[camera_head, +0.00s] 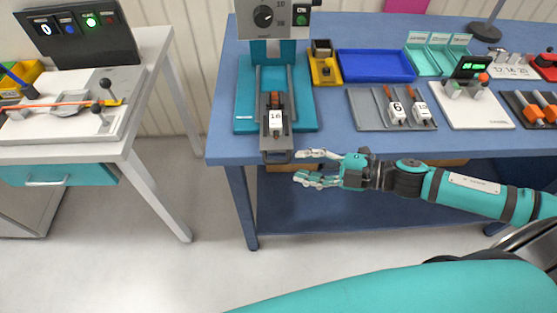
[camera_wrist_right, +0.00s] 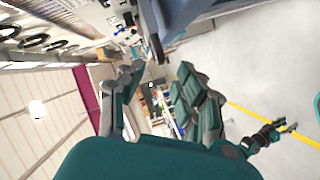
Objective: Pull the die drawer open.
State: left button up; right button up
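The die drawer (camera_head: 274,137) is a dark grey slide in the teal press (camera_head: 243,97) on the blue bench. It carries a die block labelled with a number, and its front handle (camera_head: 278,156) sticks out at the bench's front edge. My right gripper (camera_head: 301,167) comes in from the right, just right of the handle. Its two fingers are apart and point left, with nothing visible between them. In the right wrist view the open fingers (camera_wrist_right: 155,85) also show spread; I cannot clearly make out the handle there.
Right of the press are a yellow bin (camera_head: 325,69), a blue tray (camera_head: 376,65) and a grey tray (camera_head: 362,116) with numbered dies. A white-legged table (camera_head: 148,60) stands at the left. The floor between the table and bench is clear.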

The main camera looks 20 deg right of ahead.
aim_at(278, 161)
jog(key=p+x, duration=0.1)
jog(key=x, duration=0.4)
jog(key=shift+w+a, duration=0.2)
jog(key=shift+a, duration=0.05)
jog(key=shift+w+a+f+p, duration=0.2)
jog(key=shift+w+a+p, duration=0.15)
jog(key=shift+a, duration=0.2)
jog(key=shift+c, duration=0.2)
grip_shut()
jog(key=shift+s, duration=0.1)
